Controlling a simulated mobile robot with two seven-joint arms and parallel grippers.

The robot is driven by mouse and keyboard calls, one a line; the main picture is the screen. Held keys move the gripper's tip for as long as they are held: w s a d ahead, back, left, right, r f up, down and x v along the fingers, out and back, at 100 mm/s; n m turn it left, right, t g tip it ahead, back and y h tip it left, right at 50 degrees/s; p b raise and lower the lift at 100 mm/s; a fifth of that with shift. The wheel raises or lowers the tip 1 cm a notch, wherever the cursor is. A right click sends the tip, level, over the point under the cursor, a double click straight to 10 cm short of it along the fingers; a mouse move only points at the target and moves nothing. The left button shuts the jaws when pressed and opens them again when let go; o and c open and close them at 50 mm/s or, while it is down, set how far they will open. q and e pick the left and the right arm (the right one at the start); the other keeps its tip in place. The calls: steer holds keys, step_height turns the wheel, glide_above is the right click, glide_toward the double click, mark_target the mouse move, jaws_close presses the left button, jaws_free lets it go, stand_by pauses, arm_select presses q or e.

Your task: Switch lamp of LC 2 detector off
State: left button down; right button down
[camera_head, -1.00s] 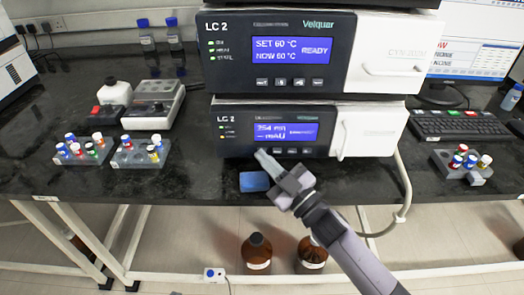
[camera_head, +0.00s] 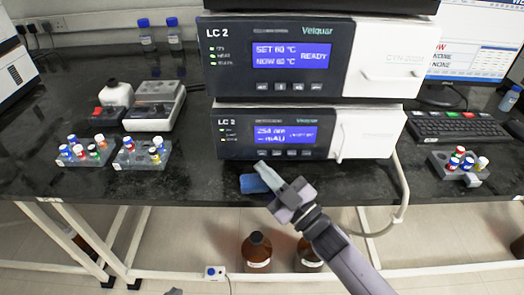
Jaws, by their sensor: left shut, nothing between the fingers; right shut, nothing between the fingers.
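The LC 2 detector (camera_head: 233,148) is the lower unit of the stack, with a dark front panel and a white right side. Its blue display (camera_head: 285,138) reads about "254 nm" with a mAU line; the smaller text is too blurred to read. Small status lights sit left of the display, and a row of buttons (camera_head: 291,153) lies below it. My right gripper (camera_head: 262,172) is shut and empty. Its tip is just below the panel's lower edge, in front of a blue block, apart from the buttons. A small grey tip of my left gripper (camera_head: 173,291) shows at the bottom edge.
Another LC 2 unit (camera_head: 225,80) reading 60 °C and READY sits on top. The blue block (camera_head: 250,184) lies at the bench's front edge. Vial racks (camera_head: 130,160) stand left; a keyboard (camera_head: 465,126) and another rack stand right. Brown bottles (camera_head: 257,250) stand below.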

steer(key=s+p, duration=0.1)
steer(key=s, duration=0.3)
steer(key=shift+w, duration=0.1)
stand_by(0.7)
steer(key=s+d+f+m+g+h+p, duration=0.2)
steer(key=s+d+f+m+h, duration=0.3)
steer(key=s+d, duration=0.3)
steer(key=s+d+f+m+g+h+p, duration=0.3)
steer(key=s+d+f+m+h+p, duration=0.2)
steer(key=s+d, duration=0.4)
steer(key=shift+s+d+f+m+h+p, duration=0.25)
steer(key=shift+d+f+m+h, duration=0.3)
steer(key=shift+d+m+h, duration=0.5)
steer(key=shift+w+d, duration=0.1)
